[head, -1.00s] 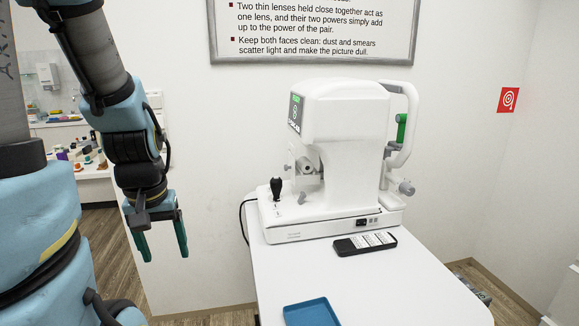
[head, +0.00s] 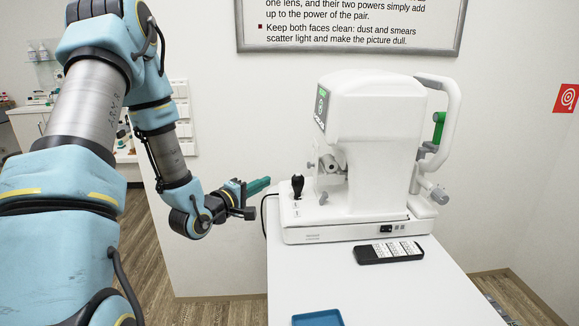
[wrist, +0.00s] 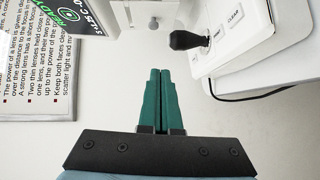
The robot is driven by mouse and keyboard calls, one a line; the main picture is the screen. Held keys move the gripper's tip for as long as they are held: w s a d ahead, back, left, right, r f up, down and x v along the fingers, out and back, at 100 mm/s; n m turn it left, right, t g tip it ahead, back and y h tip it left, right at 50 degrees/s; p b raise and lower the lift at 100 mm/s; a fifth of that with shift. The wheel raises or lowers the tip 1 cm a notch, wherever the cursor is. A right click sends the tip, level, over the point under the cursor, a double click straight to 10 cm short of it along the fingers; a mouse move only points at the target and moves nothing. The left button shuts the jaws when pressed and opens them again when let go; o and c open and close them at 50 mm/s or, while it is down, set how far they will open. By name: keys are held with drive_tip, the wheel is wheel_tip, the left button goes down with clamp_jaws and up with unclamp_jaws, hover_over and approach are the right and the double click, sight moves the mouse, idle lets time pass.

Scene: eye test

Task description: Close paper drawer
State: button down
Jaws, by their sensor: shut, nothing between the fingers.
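The white eye test machine (head: 372,140) stands on a white table. No paper drawer can be made out for sure; the low front of the machine's base (head: 345,232) shows a pale panel with small print, and I cannot tell whether any part of it stands out. My gripper (head: 268,182) is shut and empty, with its teal fingers pointing right, just left of the machine's black joystick (head: 297,187) in the picture. In the wrist view the shut fingers (wrist: 161,72) point towards the machine, with the joystick (wrist: 188,40) and the CLEAR button beyond them to the right.
A black remote (head: 388,251) with white labels lies before the machine. A blue tray (head: 317,319) sits at the table's near edge. A dark cable (head: 264,212) runs left of the machine. A framed poster (head: 350,25) hangs behind. The table's front middle (head: 390,295) is clear.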

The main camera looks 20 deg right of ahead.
sight(336, 168)
drive_tip(key=w+d+p, duration=0.4)
drive_tip(key=d+p, duration=0.1)
drive_tip(key=d, duration=0.7)
drive_tip(key=shift+w+d+r+n+h, duration=0.15)
drive_tip(key=shift+d+r+n+h, duration=0.1)
drive_tip(key=shift+d+n+h, duration=0.05)
drive_tip(key=s+d+b, duration=0.1)
drive_tip(key=d, duration=0.2)
drive_tip(key=s+d+b, duration=0.1)
drive_tip(key=d+b, duration=0.1)
drive_tip(key=d, duration=0.2)
drive_tip(key=s+d+b, duration=0.1)
drive_tip(key=d, duration=0.2)
drive_tip(key=shift+s+d+f+b, duration=0.15)
drive_tip(key=shift+d+b, duration=0.15)
drive_tip(key=shift+b, duration=0.1)
drive_tip(key=shift+s+d, duration=0.1)
drive_tip(key=shift+d, duration=0.2)
